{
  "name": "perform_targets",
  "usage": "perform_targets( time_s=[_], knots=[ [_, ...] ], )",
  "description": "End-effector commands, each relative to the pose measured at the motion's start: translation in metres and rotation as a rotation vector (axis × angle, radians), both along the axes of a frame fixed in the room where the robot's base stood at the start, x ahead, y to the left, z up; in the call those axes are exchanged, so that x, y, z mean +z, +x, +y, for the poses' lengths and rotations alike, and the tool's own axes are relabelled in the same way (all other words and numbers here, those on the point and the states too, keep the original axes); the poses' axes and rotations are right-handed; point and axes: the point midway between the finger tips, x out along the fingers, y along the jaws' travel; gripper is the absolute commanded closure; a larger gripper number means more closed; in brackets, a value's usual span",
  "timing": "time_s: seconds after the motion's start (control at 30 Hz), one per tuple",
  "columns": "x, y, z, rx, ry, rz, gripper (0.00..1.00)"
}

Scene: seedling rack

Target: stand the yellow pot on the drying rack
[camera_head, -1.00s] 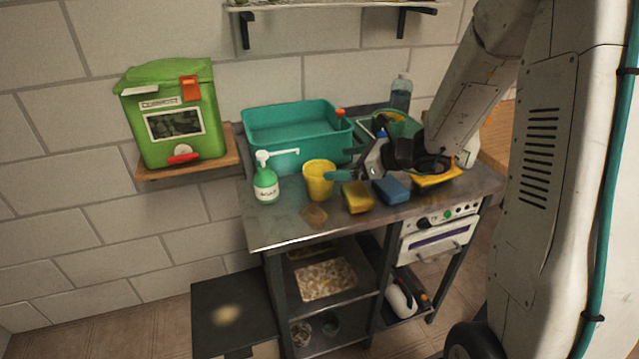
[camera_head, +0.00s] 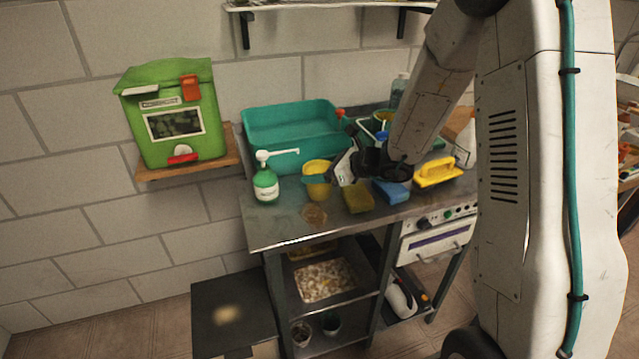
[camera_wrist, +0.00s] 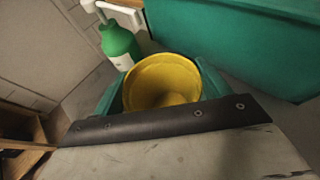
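The yellow pot (camera_head: 317,188) stands upright on the metal bench, in front of the teal basin. In the wrist view the pot (camera_wrist: 160,82) shows its open top and looks empty. My gripper (camera_head: 318,180) is at the pot, with one teal finger across its near side. In the wrist view my gripper (camera_wrist: 162,90) has a finger on each side of the pot; the fingers look open, and any contact is hard to judge. I cannot clearly identify the drying rack; a green rack-like tray (camera_head: 366,128) at the back right is partly hidden by my arm.
A green pump bottle (camera_head: 266,186) stands close left of the pot. The teal basin (camera_head: 290,122) is behind. A yellow sponge (camera_head: 357,199), a blue sponge (camera_head: 391,192) and a yellow-handled brush (camera_head: 437,173) lie to the right. The bench's front left is mostly clear.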

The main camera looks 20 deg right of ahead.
Motion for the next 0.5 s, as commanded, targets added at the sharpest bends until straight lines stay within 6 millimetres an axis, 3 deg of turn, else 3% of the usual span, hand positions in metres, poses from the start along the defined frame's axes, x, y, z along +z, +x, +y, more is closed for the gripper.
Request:
perform_targets(
  time_s=[0.5],
  knots=[
    [0.0087, 0.0002, -0.0002, -0.001, 0.001, -0.002, 0.50]
  ],
)
